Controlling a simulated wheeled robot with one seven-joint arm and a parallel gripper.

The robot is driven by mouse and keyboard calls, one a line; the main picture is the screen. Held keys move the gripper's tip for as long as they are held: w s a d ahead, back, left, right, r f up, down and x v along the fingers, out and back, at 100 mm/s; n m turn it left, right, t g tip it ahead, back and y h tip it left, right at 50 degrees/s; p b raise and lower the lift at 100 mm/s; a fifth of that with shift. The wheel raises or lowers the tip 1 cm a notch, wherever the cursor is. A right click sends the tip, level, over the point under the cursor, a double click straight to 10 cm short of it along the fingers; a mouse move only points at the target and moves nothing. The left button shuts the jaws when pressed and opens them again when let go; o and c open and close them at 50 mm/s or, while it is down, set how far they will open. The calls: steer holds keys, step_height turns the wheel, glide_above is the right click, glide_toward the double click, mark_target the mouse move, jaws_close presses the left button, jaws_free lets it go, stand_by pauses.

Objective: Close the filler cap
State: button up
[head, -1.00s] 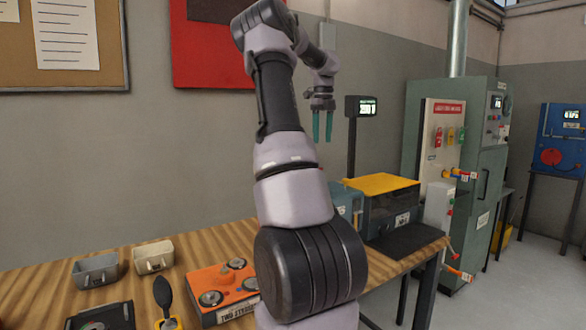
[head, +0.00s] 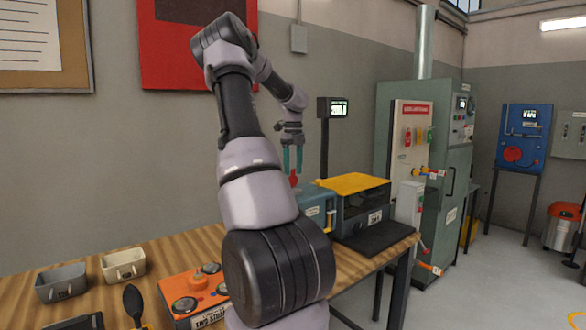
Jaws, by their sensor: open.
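A small red upright part (head: 294,179), which may be the filler cap, stands at the blue-grey machine (head: 318,200) on the wooden bench. My arm hides the left side of this machine, and I cannot tell whether the red part is open or closed. My gripper (head: 292,163) points down with its two teal fingers apart. Its fingertips appear just above or around the top of the red part. I cannot tell whether they touch it.
A dark box with a yellow lid (head: 352,183) stands right of the machine, with a dark mat (head: 375,238) in front. An orange control box (head: 187,297) and two small bins (head: 123,264) are on the bench's left. A display on a post (head: 332,108) rises behind.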

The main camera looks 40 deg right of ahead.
jaws_close()
steer(key=shift+s, duration=0.1)
